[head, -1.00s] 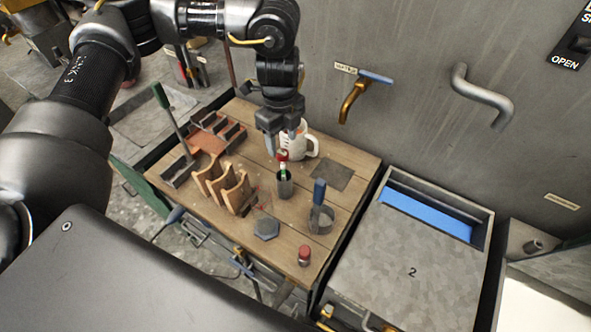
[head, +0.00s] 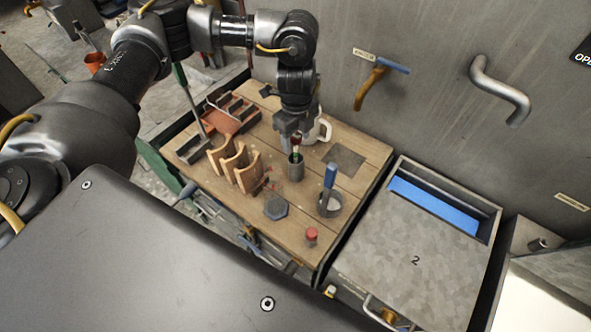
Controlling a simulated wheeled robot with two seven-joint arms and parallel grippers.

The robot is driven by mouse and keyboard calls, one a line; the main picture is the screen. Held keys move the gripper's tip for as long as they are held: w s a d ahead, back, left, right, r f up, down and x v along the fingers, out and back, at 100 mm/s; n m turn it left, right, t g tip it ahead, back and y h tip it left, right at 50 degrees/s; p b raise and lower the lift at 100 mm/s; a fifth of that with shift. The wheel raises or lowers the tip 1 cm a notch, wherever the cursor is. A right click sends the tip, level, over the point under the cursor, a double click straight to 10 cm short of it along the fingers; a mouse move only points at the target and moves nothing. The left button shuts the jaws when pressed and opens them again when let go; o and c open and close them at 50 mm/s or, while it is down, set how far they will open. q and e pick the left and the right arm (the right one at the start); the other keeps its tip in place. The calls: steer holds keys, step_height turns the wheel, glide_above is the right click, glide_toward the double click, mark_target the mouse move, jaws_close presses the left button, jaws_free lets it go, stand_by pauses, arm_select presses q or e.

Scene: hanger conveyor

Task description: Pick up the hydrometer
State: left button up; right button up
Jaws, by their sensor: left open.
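The slim hydrometer (head: 296,152), with a dark red top and a green and white part below it, stands upright in a small grey cylindrical cup (head: 296,172) on the wooden workbench (head: 330,205). Its lower part is hidden inside the cup. My left gripper (head: 295,138) points down from above, with its open fingers at the hydrometer's top, which appears to be between them. I cannot tell whether the fingers touch it. My right gripper is not in view.
A white mug (head: 321,132) stands close behind my gripper. A wooden rack (head: 236,167) is to the left. A blue-handled tool (head: 329,178) stands in a grey cup (head: 330,206) to the right. A hexagonal piece (head: 275,207) and a red-capped jar (head: 311,237) are in front.

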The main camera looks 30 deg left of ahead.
arm_select(q)
steer(key=p, duration=0.1)
glide_above(296, 162)
steer(key=shift+w+a+f, duration=0.1)
steer(key=shift+w+f, duration=0.05)
steer(key=shift+f, duration=1)
steer(key=shift+w+a+f, duration=0.1)
steer(key=shift+f, duration=1.05)
steer(key=c, duration=0.8)
